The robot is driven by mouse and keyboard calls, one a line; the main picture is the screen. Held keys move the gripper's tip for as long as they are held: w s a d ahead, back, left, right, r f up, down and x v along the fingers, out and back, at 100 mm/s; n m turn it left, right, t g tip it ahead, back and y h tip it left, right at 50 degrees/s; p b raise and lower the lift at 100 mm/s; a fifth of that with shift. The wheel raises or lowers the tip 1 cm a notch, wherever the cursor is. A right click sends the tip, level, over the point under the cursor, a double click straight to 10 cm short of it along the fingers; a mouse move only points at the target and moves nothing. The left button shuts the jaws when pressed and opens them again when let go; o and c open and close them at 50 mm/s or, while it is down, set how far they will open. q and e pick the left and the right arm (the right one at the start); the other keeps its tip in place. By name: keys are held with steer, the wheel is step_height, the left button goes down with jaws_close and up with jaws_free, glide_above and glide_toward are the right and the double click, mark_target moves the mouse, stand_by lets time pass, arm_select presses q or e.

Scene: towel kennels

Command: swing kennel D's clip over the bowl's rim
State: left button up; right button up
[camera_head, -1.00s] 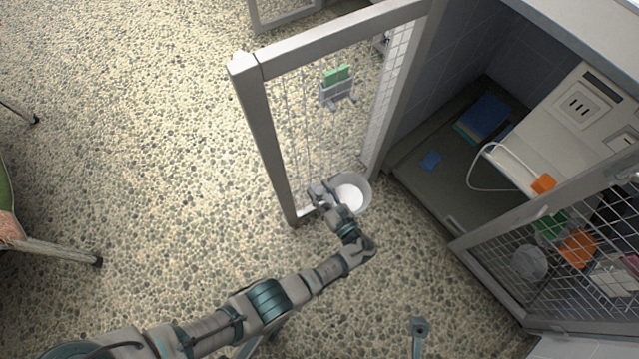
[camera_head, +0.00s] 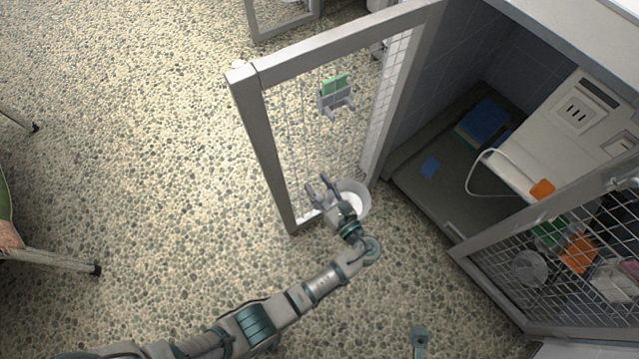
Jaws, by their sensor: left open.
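A round bowl (camera_head: 360,201) with a white inside is at the foot of an open mesh kennel door (camera_head: 258,150), by its lower right part. My left gripper (camera_head: 318,185) is open at the bowl's left side, close to the door's lower mesh. Its two fingers point up and away, apart, with nothing seen between them. The gripper and wrist cover the bowl's left part. The clip cannot be made out; it may be hidden behind the gripper. I cannot read which kennel this door belongs to.
A holder (camera_head: 336,97) with a green card hangs on the door mesh. The kennel at right holds blue folded items (camera_head: 481,123). Another mesh door (camera_head: 560,250) stands at lower right with orange and green things behind it.

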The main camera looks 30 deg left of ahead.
arm_select(q)
steer(key=shift+r, duration=0.45)
